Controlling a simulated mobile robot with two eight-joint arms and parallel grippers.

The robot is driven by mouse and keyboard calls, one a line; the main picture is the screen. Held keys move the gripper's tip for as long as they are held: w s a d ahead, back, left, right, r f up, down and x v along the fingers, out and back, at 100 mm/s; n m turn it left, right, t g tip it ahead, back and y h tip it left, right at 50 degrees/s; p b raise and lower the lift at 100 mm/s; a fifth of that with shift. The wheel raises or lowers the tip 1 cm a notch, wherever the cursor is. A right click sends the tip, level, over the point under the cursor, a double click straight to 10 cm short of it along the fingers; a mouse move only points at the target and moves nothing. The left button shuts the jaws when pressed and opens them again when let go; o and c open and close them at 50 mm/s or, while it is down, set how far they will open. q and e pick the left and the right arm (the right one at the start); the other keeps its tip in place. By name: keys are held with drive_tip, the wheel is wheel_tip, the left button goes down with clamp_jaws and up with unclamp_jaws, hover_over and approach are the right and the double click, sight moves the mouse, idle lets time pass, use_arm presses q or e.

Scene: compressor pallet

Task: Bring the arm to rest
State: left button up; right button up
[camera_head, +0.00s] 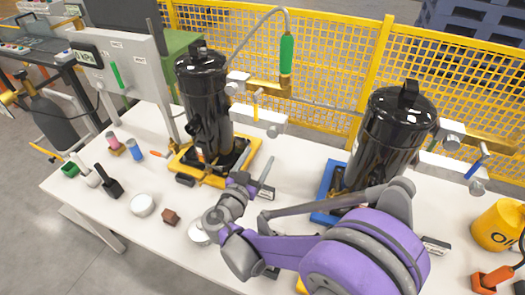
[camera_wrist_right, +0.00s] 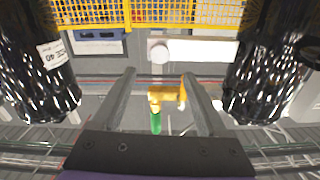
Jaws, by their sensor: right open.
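My right arm, purple and grey, reaches across the white table (camera_head: 290,165) from the lower right in the head view. Its gripper (camera_head: 256,180) is over the table between the two black compressors, the left one (camera_head: 203,95) and the right one (camera_head: 390,135). In the right wrist view the two grey fingers (camera_wrist_right: 163,103) are apart with nothing held between them. Both compressors also show there, the nearer parts at the left (camera_wrist_right: 35,75) and right (camera_wrist_right: 265,70) edges. My left gripper is not in view.
The left compressor stands on a yellow pallet (camera_head: 245,150), the right one on a blue pallet (camera_head: 323,190). A green-handled tool (camera_head: 287,55) hangs above. A white roll (camera_head: 142,204), brown block (camera_head: 171,216) and yellow container (camera_head: 497,225) stand on the table. Yellow fencing (camera_head: 330,55) closes the back.

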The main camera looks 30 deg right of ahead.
drive_tip(key=shift+s+a, duration=0.15)
idle(0.4)
drive_tip(key=s+d+f+n+g+y+p, duration=0.1)
drive_tip(key=s+d+f+n+g+y, duration=0.15)
drive_tip(key=s, duration=0.25)
drive_tip(key=s+d+f+n+g+y+p, duration=0.1)
drive_tip(key=s+f+n+g+y, duration=0.15)
drive_tip(key=s, duration=0.35)
drive_tip(key=s+a+f+n+g+y+p, duration=0.1)
drive_tip(key=s+a+n+y, duration=0.4)
drive_tip(key=s+a+y, duration=0.3)
drive_tip(key=shift+s+a+n+y, duration=0.35)
drive_tip(key=shift+s+a, duration=0.45)
drive_tip(key=shift+s, duration=0.45)
idle(1.0)
